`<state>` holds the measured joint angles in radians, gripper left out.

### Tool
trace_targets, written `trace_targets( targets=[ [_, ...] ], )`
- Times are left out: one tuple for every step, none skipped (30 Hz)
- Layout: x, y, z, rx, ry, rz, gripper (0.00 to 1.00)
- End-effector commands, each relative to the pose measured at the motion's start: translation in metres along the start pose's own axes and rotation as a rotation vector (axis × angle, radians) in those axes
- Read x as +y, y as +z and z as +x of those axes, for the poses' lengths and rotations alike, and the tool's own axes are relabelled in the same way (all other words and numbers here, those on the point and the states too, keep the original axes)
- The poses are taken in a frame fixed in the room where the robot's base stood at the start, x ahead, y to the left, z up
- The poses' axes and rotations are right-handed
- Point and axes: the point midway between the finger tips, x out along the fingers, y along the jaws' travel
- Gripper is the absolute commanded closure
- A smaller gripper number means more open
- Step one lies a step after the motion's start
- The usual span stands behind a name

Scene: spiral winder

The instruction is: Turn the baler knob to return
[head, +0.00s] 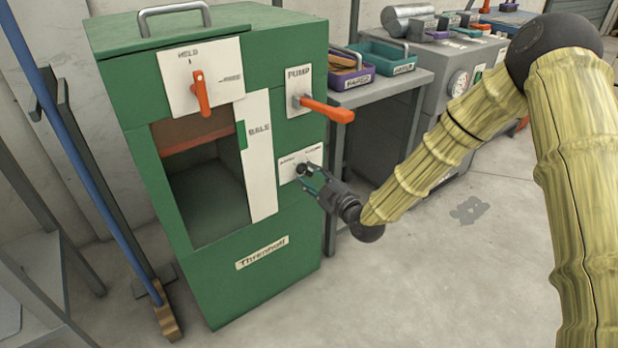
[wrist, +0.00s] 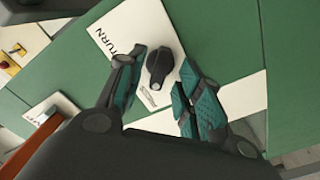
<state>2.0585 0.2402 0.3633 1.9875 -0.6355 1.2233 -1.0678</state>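The green baler (head: 245,290) stands left of centre in the head view. Its small black knob (head: 302,169) sits on a white label plate (head: 288,172) low on the right of its front. In the wrist view the knob (wrist: 161,66) shows as a dark pointed dial on the white plate (wrist: 122,35), which reads "TURN" in part. My gripper (head: 309,179) is at the knob. In the wrist view its teal-padded fingers (wrist: 155,85) are spread, one on each side of the knob, with gaps visible. Whether a fingertip touches it cannot be told.
Above the knob an orange pump lever (head: 328,109) sticks out to the right. An orange lever (head: 201,93) sits on the "HELD" plate. A grey bench (head: 385,90) with bins stands behind right. A blue-handled broom (head: 75,150) leans at left.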

Motion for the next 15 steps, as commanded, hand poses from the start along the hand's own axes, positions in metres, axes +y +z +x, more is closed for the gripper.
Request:
trace_targets(
  targets=[
    [-0.0006, 0.0004, 0.005, 0.001, 0.0, 0.0, 0.64],
    [-0.0006, 0.0002, 0.0071, 0.001, 0.0, 0.0, 0.64],
    [-0.0005, -0.0001, 0.0095, 0.001, 0.0, 0.0, 0.64],
    [-0.0004, -0.0001, 0.0109, 0.001, 0.0, 0.0, 0.64],
    [-0.0002, -0.0002, 0.0121, 0.001, 0.0, 0.0, 0.64],
    [-0.0001, -0.0002, 0.0133, 0.001, 0.0, 0.0, 0.64],
    [0.0001, -0.0002, 0.014, 0.0, 0.0, 0.0, 0.64],
    [0.0001, -0.0002, 0.0144, 0.0, 0.0, 0.0, 0.64],
    [0.0002, -0.0003, 0.0147, 0.0, 0.0, 0.0, 0.64],
    [0.0003, -0.0002, 0.0148, 0.0, 0.0, 0.0, 0.64],
    [0.0003, -0.0003, 0.0148, 0.0, 0.0, 0.0, 0.64],
    [0.0003, -0.0003, 0.0147, 0.0, 0.0, 0.0, 0.64],
    [0.0003, -0.0003, 0.0147, 0.0, 0.0, 0.0, 0.64],
    [0.0003, -0.0003, 0.0147, 0.0, 0.0, 0.0, 0.64],
    [0.0002, -0.0003, 0.0146, 0.0, 0.0, 0.0, 0.64]
  ],
)
